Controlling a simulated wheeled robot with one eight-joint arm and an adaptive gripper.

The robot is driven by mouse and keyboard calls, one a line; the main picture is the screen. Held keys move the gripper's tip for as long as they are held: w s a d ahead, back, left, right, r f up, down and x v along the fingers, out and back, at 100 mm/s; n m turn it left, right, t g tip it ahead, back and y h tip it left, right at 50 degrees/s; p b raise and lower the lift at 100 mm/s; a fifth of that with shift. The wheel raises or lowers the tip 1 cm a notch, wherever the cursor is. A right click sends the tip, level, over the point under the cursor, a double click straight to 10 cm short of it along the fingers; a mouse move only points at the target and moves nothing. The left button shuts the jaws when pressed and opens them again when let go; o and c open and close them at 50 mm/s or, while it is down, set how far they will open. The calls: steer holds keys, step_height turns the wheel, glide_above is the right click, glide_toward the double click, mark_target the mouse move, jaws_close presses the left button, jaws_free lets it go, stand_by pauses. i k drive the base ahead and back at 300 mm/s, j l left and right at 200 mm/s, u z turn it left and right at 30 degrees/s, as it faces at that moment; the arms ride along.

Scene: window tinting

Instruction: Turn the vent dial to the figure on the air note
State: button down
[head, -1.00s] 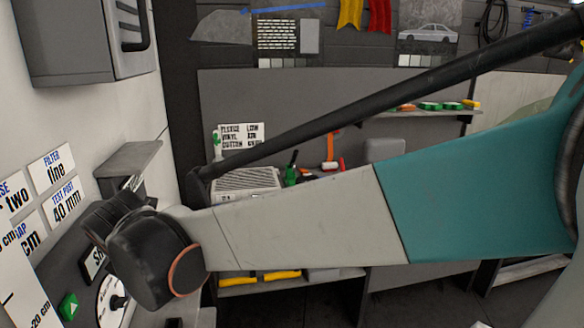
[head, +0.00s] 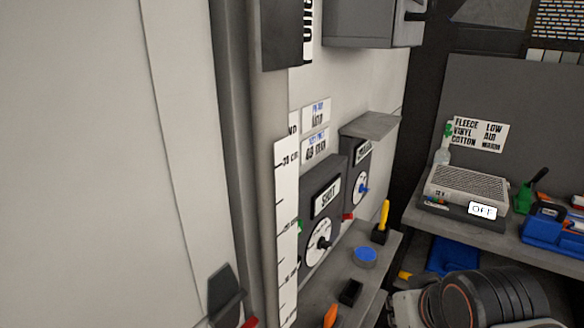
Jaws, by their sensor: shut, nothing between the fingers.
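A grey panel with a sign reading "SHUT" (head: 326,197) carries a round white dial (head: 320,243) with a dark knob, in the head view. A second, farther panel carries a smaller white dial (head: 359,188) with a blue knob. I cannot tell which is the vent dial, and neither pointer setting is readable. Two small white cards, an upper one (head: 316,111) and a lower one (head: 314,147), hang above the nearer panel. Their print is too small to read surely, so I cannot tell which is the air note.
A tall white ruler (head: 286,235) stands left of the nearer dial. A blue disc (head: 365,256) and a yellow-handled tool (head: 382,222) sit on the ledge below the panels. A grey shelf (head: 371,125) juts out above. A vented box (head: 467,187) stands at right.

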mark_target(322, 243)
steer(key=i+l+u, duration=0.1)
steer(key=l+u, duration=0.6)
steer(key=u, duration=0.15)
steer(key=l+u, duration=0.45)
steer(key=j, duration=0.1)
